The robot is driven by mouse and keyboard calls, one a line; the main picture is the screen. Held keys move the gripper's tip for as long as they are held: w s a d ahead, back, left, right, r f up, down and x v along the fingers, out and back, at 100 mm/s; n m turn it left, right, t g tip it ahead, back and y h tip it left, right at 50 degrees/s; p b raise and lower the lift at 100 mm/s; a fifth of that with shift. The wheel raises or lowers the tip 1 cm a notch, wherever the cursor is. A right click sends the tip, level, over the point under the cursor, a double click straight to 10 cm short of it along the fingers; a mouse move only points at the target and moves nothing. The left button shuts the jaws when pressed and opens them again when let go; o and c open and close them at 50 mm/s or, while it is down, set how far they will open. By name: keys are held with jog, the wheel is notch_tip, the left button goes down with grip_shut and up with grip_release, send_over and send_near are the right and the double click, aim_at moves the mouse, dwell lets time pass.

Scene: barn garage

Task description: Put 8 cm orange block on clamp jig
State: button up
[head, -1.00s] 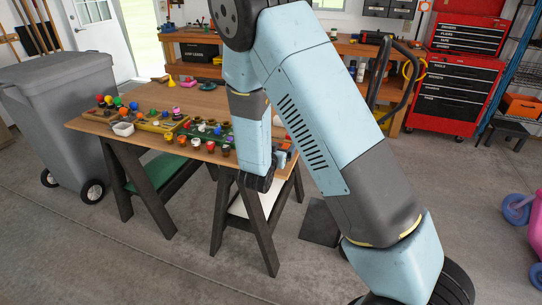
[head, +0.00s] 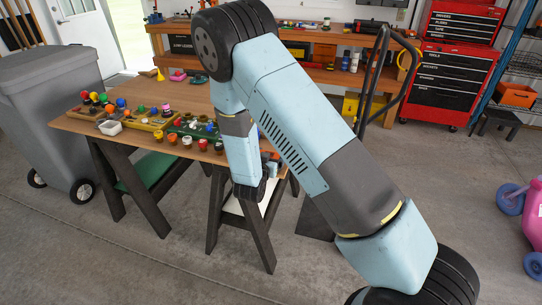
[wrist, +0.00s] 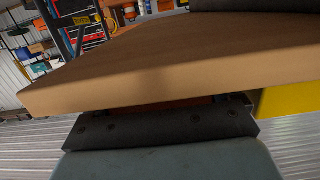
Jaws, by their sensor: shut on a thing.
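My gripper shows as a dark bar on a blue-grey body (wrist: 165,125) at the bottom of the wrist view. A tan wooden edge with a corner, like the tabletop's, crosses in front and hides the fingers. A thin strip of orange (wrist: 165,103), which I take for the orange block, shows between that edge and the dark bar; most of it is hidden. My gripper is shut on it. In the head view my arm hides most of the gripper, at the right end of the wooden table (head: 150,139). I cannot make out the clamp jig clearly.
Trays with several coloured knobs (head: 152,122) and a small white bowl (head: 110,127) stand on the table's left and middle. A grey bin (head: 55,115) stands left. A workbench (head: 300,65) and a red tool chest (head: 447,75) stand behind.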

jog(key=shift+f, duration=0.15)
jog(key=o, duration=0.9)
jog(key=shift+c, duration=0.2)
jog(key=v, duration=1.3)
jog(key=shift+s+a+f, duration=0.3)
jog(key=shift+s+a, duration=0.05)
